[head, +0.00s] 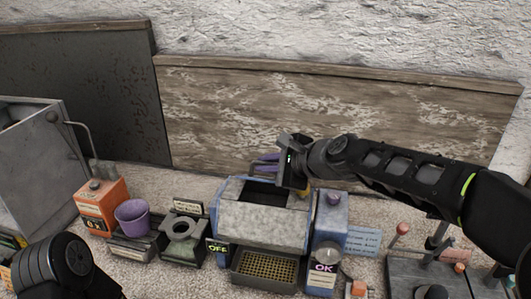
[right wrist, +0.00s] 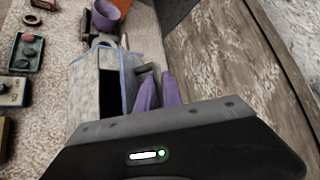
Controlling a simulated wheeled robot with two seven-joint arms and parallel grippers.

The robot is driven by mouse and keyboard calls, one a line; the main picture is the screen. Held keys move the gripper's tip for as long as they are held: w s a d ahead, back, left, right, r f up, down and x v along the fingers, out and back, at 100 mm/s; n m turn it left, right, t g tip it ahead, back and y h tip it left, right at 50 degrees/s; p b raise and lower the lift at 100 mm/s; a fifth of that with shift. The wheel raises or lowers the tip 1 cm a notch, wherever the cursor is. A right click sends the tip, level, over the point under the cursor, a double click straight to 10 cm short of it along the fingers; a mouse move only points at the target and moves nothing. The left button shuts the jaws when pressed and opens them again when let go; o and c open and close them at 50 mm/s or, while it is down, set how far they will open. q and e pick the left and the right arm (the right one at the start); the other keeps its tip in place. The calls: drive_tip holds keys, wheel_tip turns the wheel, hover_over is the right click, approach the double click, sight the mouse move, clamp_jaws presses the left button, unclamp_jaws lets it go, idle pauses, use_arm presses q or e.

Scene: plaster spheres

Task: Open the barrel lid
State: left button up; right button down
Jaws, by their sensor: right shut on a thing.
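The barrel (head: 262,222) is a grey, faceted drum with blue-edged end plates in the middle of the head view. A dark opening (head: 262,192) shows in its top, and it also shows in the right wrist view (right wrist: 112,92). My right gripper (head: 265,160) is at the back edge of this opening. Its purple fingers (right wrist: 158,92) are shut on a grey handle (right wrist: 148,72) beside the opening. The lid panel itself is mostly hidden, so I cannot tell its exact angle. My left gripper is out of view; only my left arm shows at the lower left.
A mesh tray (head: 265,270) sits before the barrel. A blue box (head: 330,215) stands at its right, and a ring stand (head: 182,232), purple cup (head: 132,216) and orange box (head: 101,207) at its left. A worn board (head: 320,110) stands behind.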

idle(0.3)
drive_tip(key=c, duration=1.8)
unclamp_jaws()
drive_tip(key=shift+d+r, duration=0.1)
drive_tip(key=b+v, duration=0.1)
drive_tip(key=v, duration=0.6)
drive_tip(key=shift+s+d+r, duration=0.15)
drive_tip(key=shift+s, duration=0.15)
